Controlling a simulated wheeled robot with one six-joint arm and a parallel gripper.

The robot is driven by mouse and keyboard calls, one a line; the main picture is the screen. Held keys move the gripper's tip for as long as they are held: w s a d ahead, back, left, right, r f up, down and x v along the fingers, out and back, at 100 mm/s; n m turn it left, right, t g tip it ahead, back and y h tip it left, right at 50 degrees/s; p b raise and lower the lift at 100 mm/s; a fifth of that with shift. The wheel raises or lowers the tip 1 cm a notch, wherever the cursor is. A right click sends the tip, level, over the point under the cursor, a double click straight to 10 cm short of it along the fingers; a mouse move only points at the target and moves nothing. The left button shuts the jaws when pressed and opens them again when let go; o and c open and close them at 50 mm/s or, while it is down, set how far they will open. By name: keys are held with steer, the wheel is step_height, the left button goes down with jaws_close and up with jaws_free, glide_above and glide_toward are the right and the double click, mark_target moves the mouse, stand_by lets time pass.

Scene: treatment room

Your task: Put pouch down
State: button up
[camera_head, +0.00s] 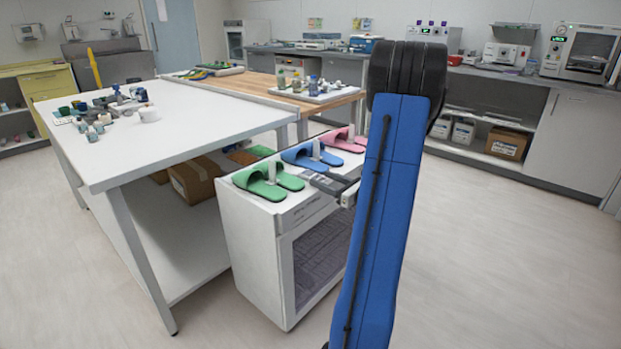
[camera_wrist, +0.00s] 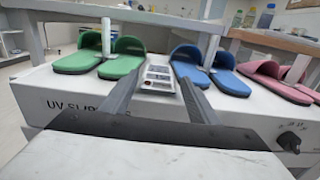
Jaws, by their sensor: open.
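My gripper (camera_head: 335,187) is at the front edge of the white cabinet (camera_head: 262,262), mostly behind my arm in the head view. In the wrist view its two dark fingers (camera_wrist: 161,84) are spread apart. A small flat grey-white item with printed markings, perhaps the pouch (camera_wrist: 158,74), lies on the cabinet top between the green and blue slippers. It shows just beyond and between the fingertips, with a gap to each finger visible. I cannot make it out clearly in the head view.
Green slippers (camera_head: 268,181), blue slippers (camera_head: 311,155) and pink slippers (camera_head: 344,140) stand in a row on the cabinet, close to the gripper. A white table (camera_head: 190,135) adjoins on the left. The floor (camera_head: 500,260) at right is clear.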

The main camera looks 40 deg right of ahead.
mark_target(311, 174)
steer(key=shift+w+a+f, duration=0.1)
steer(key=shift+w+a, duration=0.05)
steer(key=shift+w, duration=0.8)
steer(key=shift+w+a+f, duration=0.1)
steer(key=shift+w+f, duration=0.05)
steer(key=shift+w, duration=0.75)
steer(key=shift+w+a+f, duration=0.1)
steer(key=shift+w+a, duration=0.05)
steer(key=shift+w, duration=1.25)
steer(key=c, duration=0.9)
steer(key=shift+r, duration=0.1)
step_height(311, 174, up, 10)
